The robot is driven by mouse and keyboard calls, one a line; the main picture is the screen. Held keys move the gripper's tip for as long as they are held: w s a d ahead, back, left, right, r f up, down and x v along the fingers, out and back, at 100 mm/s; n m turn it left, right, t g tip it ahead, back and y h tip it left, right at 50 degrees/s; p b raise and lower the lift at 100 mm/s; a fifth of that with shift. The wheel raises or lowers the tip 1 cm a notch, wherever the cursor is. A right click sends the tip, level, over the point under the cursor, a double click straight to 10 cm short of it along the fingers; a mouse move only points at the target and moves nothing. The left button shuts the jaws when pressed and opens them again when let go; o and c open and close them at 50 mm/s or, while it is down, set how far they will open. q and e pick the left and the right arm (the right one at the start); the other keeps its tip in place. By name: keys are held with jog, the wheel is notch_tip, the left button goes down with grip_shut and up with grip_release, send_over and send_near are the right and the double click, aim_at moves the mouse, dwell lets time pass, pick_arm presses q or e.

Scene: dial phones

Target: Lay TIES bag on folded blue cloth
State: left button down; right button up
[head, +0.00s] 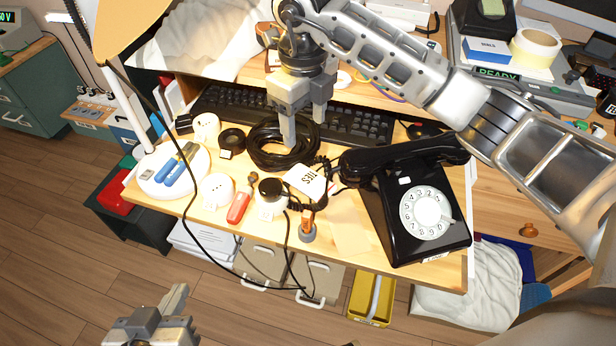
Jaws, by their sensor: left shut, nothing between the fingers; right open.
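The TIES bag (305,181) is a small white packet with dark lettering, lying on the wooden desk left of the black phone, among dark cords. My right gripper (303,132) is open, pointing down over the coiled black cable, a little behind the bag and apart from it. I cannot tell whether its fingers touch the cable. My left gripper (172,300) is shut and empty, low at the bottom left, in front of the desk. I cannot clearly make out a folded blue cloth; a blue patch (537,296) shows at the lower right beside a white cushion-like thing.
A black dial phone (427,215) fills the desk's right side. A keyboard (345,125) lies behind the coiled cable (262,155). A red-handled tool (239,205), white round pieces and a round tray (160,190) crowd the left.

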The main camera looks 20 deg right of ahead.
send_over(307, 176)
jog(key=f, duration=0.8)
jog(key=shift+w+a+f+b, duration=0.2)
jog(key=shift+f+b, duration=0.1)
jog(key=shift+f, duration=0.1)
jog(key=shift+s+d+f, duration=0.15)
jog(key=shift+f, duration=2.5)
jog(key=c, duration=0.8)
jog(key=shift+r, duration=0.1)
jog(key=shift+c, duration=0.2)
